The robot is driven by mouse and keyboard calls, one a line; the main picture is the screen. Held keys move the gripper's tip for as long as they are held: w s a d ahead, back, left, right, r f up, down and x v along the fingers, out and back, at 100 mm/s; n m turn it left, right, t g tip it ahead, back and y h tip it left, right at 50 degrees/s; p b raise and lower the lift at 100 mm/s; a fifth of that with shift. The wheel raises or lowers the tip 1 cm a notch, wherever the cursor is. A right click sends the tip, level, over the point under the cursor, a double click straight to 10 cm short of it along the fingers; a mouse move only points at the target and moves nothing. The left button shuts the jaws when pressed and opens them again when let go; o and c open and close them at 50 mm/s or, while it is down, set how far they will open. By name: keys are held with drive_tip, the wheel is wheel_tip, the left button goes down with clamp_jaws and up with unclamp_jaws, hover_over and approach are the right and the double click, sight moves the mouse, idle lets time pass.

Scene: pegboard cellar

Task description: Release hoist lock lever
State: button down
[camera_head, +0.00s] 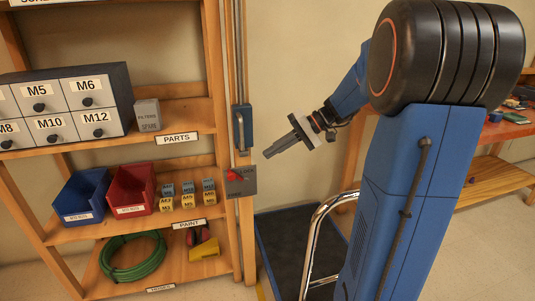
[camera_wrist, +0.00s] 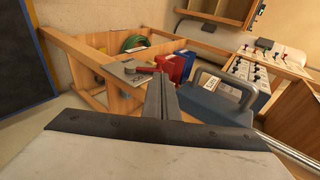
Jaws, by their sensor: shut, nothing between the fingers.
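A blue box with an upright grey handle (camera_head: 243,128) is fixed to the wooden post at the right end of the shelving. It shows large at the right in the wrist view (camera_wrist: 222,98). Below it on the post is a grey plate (camera_head: 242,184) with a small red lever (camera_head: 235,174). The plate's lettering is too small to read. In the wrist view the red lever (camera_wrist: 141,71) lies just left of my fingertips. My gripper (camera_head: 268,154) is shut and empty, right of the post, between box and plate in height, apparently touching neither.
The shelves hold a grey drawer cabinet (camera_head: 95,84), blue bin (camera_head: 82,193), red bin (camera_head: 132,190), several small boxes and a green hose (camera_head: 134,258). A dark platform cart with a chrome rail (camera_head: 315,235) stands below my arm. A red-topped workbench (camera_head: 500,133) is at right.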

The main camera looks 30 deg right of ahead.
sight(234, 174)
drive_tip(key=x, duration=1.1)
drive_tip(key=shift+w+a+f, duration=0.1)
drive_tip(key=shift+a+f, duration=0.15)
drive_tip(key=shift+a, duration=0.05)
drive_tip(key=shift+w+a+f+h, duration=0.1)
drive_tip(key=shift+a+h, duration=0.5)
drive_tip(key=shift+w+a+f, duration=0.1)
drive_tip(key=shift+a+f, duration=0.05)
drive_tip(key=shift+a, duration=0.2)
drive_tip(key=shift+d, duration=0.1)
